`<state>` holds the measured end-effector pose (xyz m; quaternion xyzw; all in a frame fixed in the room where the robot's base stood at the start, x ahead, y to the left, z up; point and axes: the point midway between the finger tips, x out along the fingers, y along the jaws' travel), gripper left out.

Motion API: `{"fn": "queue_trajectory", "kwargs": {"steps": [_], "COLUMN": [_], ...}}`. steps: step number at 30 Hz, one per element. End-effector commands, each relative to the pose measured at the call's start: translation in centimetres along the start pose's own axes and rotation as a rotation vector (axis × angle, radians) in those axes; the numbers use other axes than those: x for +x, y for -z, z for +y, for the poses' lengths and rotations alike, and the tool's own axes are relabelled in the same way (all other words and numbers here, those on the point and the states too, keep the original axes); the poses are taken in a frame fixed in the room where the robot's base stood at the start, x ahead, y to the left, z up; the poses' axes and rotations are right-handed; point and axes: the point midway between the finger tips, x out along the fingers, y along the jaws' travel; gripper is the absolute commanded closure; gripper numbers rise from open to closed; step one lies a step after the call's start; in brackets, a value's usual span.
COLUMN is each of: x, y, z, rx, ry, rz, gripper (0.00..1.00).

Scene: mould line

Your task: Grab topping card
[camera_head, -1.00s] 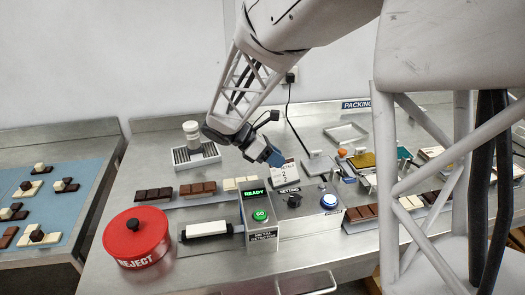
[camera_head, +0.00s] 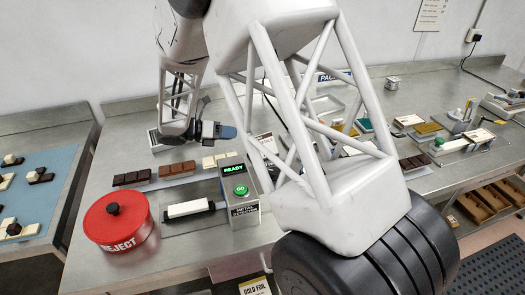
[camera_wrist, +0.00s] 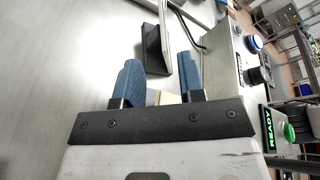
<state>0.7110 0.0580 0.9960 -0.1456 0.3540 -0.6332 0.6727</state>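My gripper (camera_head: 226,131) is over the bench, behind the chocolate bars, in the head view. In the wrist view its two blue fingers (camera_wrist: 161,82) are spread apart with nothing held between them. A white card (camera_head: 267,143) stands just right of the gripper in the head view, partly hidden by my arm. Its print is too small to read, so I cannot tell if it is the topping card. In the wrist view a thin pale plate on a black stand (camera_wrist: 152,52) is ahead of the fingers, apart from them; it may be this card.
The metal detector (camera_head: 238,185) stands in front of the card, its display reading READY. Dark, brown and white chocolate bars (camera_head: 177,169) lie in a row left of it. A red reject bin (camera_head: 118,222) is at front left. My arm hides part of the bench.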

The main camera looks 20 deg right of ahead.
Motion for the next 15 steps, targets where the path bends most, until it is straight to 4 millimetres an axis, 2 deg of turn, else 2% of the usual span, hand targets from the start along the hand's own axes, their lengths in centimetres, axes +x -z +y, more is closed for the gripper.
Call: {"fn": "queue_trajectory", "kwargs": {"steps": [7,15], "x": [0.3,2.2], "y": [0.0,0.0], "z": [0.0,0.0], "rx": [0.001,0.002], "ry": [0.001,0.000], "rz": [0.001,0.002], "gripper": [0.64,0.64]}}
